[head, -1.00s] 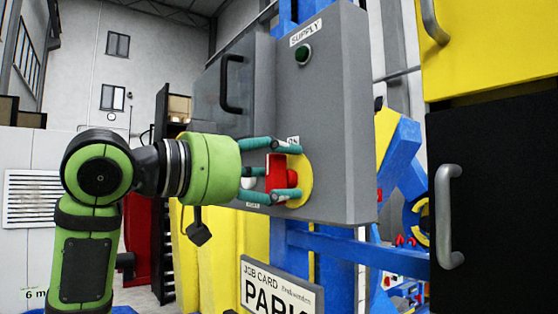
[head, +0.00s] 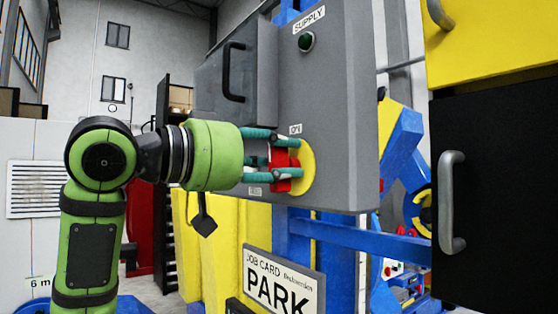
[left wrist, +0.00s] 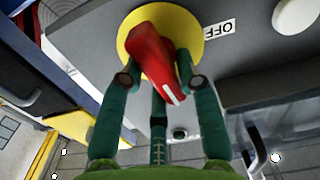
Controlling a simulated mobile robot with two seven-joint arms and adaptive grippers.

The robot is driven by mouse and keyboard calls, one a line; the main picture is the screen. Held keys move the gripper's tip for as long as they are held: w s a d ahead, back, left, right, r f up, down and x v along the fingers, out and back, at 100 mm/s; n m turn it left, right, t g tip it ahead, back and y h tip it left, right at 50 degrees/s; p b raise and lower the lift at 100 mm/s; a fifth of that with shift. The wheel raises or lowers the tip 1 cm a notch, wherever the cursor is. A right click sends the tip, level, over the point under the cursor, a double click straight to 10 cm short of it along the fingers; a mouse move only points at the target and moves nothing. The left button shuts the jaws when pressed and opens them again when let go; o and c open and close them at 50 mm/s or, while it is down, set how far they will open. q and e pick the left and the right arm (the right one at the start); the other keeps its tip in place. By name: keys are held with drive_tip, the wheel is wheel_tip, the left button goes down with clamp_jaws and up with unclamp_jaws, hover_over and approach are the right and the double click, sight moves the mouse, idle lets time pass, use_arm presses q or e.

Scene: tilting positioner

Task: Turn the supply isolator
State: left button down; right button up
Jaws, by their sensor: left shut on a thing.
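The supply isolator is a red handle (head: 282,186) on a yellow round plate (head: 307,168), on the front of a grey cabinet (head: 335,120). My left gripper (head: 287,158) reaches it from the left, its teal fingers shut on the red handle. In the left wrist view, the red handle (left wrist: 150,52) lies between the fingertips (left wrist: 160,82), tilted, its white mark toward the lower right. The fingers hide part of the handle in the head view. My right gripper is not in view.
A SUPPLY label (head: 310,16) and a dark green lamp (head: 306,41) sit higher on the cabinet. A black door handle (head: 230,72) stands out at upper left. A PARK job card (head: 283,285) is below. A black panel with a grey handle (head: 451,202) stands at right.

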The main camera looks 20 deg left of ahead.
use_arm(q)
drive_tip(key=n+b, duration=0.1)
drive_tip(key=n, duration=0.2)
drive_tip(key=shift+w+a, duration=0.1)
drive_tip(key=shift+a, duration=0.05)
drive_tip(key=n+b, duration=0.1)
drive_tip(key=n, duration=0.4)
drive_tip(key=shift+w+a+b, duration=0.15)
drive_tip(key=shift+a+b, duration=0.05)
drive_tip(key=shift+b, duration=0.15)
drive_tip(key=n+b, duration=0.2)
drive_tip(key=n, duration=0.2)
drive_tip(key=shift+w+a+f, duration=0.1)
drive_tip(key=shift+f, duration=0.05)
drive_tip(key=shift+w+a+f+n+b, duration=0.1)
drive_tip(key=shift+n+b, duration=0.45)
drive_tip(key=shift+n, duration=0.55)
drive_tip(key=shift+a+n+b, duration=0.1)
drive_tip(key=shift+n+b, duration=0.45)
drive_tip(key=shift+n, duration=0.55)
drive_tip(key=c, duration=0.9)
unclamp_jaws()
drive_tip(key=shift+w+d, duration=0.1)
drive_tip(key=shift+c, duration=0.2)
